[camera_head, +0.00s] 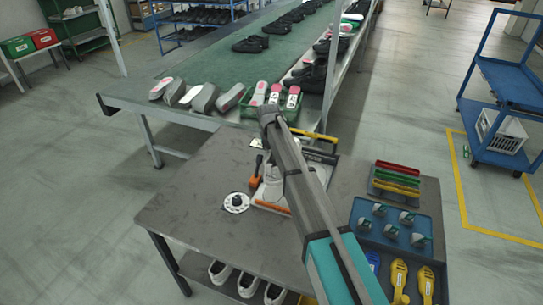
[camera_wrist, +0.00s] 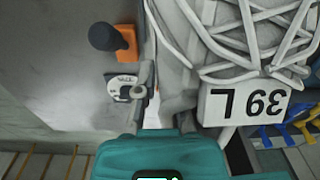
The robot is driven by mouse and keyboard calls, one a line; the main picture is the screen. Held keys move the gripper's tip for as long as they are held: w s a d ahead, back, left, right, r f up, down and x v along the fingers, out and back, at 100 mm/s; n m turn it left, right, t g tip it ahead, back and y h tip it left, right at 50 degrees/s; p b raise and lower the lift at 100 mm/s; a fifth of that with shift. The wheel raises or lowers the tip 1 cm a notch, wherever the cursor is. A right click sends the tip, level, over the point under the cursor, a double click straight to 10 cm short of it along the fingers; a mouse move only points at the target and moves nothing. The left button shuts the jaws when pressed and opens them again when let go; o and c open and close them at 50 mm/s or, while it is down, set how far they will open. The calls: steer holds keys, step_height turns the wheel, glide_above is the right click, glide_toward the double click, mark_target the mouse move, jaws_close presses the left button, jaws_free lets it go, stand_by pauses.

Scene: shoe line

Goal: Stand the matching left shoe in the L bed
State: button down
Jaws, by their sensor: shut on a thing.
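A pale grey-white shoe (camera_wrist: 235,35) with crossed laces fills the upper right of the wrist view. Its white label (camera_wrist: 243,104) reads 39 L, upside down in the picture. My gripper (camera_wrist: 160,98) is shut on the shoe at its edge; the exact grip is partly hidden. In the head view my arm covers the gripper and most of the workplace below it. A white form (camera_head: 270,188) with an orange strip (camera_head: 272,207) shows beside the arm; I cannot tell which bed is L. An orange block with a dark knob (camera_wrist: 108,37) is left of the shoe in the wrist view.
A white disc with a black centre (camera_head: 236,202) lies on the grey table (camera_head: 190,190). A blue tray (camera_head: 365,210) with grey parts and a rack of coloured bars (camera_head: 396,178) stand at right. Several shoes rest on the green conveyor (camera_head: 222,68) behind.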

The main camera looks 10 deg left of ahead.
steer(key=shift+f+b, duration=2.85)
steer(key=shift+f, duration=0.2)
steer(key=c, duration=0.7)
jaws_free()
steer(key=shift+r+p, duration=5)
